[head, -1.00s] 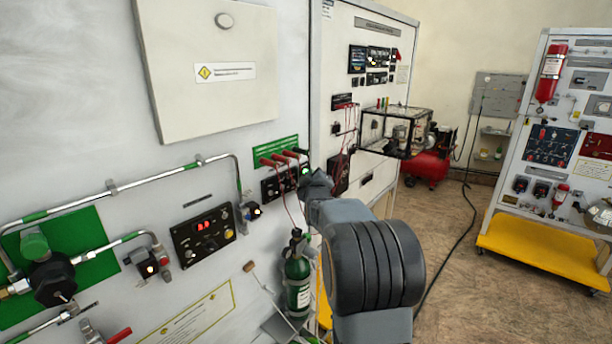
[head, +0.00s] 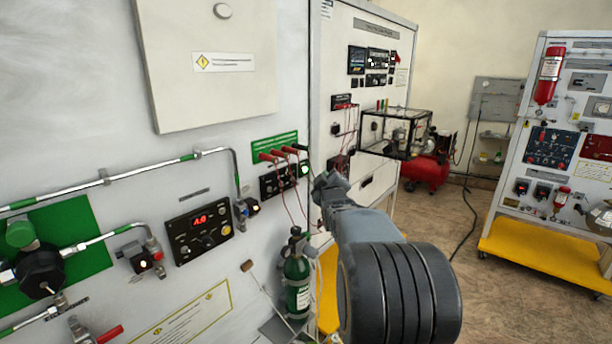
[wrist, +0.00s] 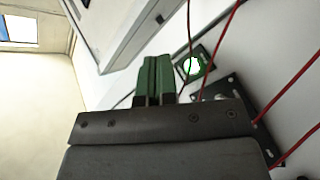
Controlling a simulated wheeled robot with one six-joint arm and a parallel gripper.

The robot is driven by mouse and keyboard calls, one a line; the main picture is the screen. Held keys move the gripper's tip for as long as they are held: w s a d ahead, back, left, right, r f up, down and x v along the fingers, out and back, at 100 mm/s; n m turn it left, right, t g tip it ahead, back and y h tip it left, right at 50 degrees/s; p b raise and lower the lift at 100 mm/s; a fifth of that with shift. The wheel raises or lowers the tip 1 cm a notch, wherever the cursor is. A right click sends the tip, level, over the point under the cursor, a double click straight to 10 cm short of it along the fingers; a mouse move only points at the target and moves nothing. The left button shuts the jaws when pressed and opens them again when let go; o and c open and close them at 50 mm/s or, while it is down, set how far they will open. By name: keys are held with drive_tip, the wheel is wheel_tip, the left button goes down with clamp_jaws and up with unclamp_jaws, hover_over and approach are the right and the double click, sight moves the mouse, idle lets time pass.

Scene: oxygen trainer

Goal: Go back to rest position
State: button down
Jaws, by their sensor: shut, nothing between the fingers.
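My gripper shows in the wrist view (wrist: 155,78) with its two green fingers shut together and nothing between them. A green-ringed lit button (wrist: 191,66) is just right of the fingertips in that view, apart from them. In the head view my gripper (head: 322,186) is small and dark, partly hidden by my wrist, in front of the white panel near the red-plugged socket block (head: 275,184). The lit button (head: 304,170) shows above and left of it.
Red leads hang from the plugs beside my gripper. A green oxygen cylinder (head: 297,276) stands below. A control box with a red display (head: 199,233) is on the panel at left. Another white cabinet (head: 350,40) stands behind. Open floor (head: 450,270) lies to the right.

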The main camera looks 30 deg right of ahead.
drive_tip(key=shift+s+d, duration=0.15)
drive_tip(key=shift+s, duration=0.3)
idle(0.3)
drive_tip(key=s+a+f+m+g+y, duration=0.2)
drive_tip(key=s+a+f+g+y, duration=0.15)
drive_tip(key=s+a+f, duration=0.55)
drive_tip(key=s+a+f+m+g+y, duration=0.25)
drive_tip(key=s+a+g, duration=0.3)
drive_tip(key=a, duration=0.85)
drive_tip(key=s+a+f+g+y, duration=0.2)
drive_tip(key=s+a+f, duration=0.3)
drive_tip(key=s, duration=0.5)
drive_tip(key=shift+s+f+g, duration=0.15)
drive_tip(key=shift+f+g, duration=0.05)
drive_tip(key=shift+g, duration=0.7)
idle(1.1)
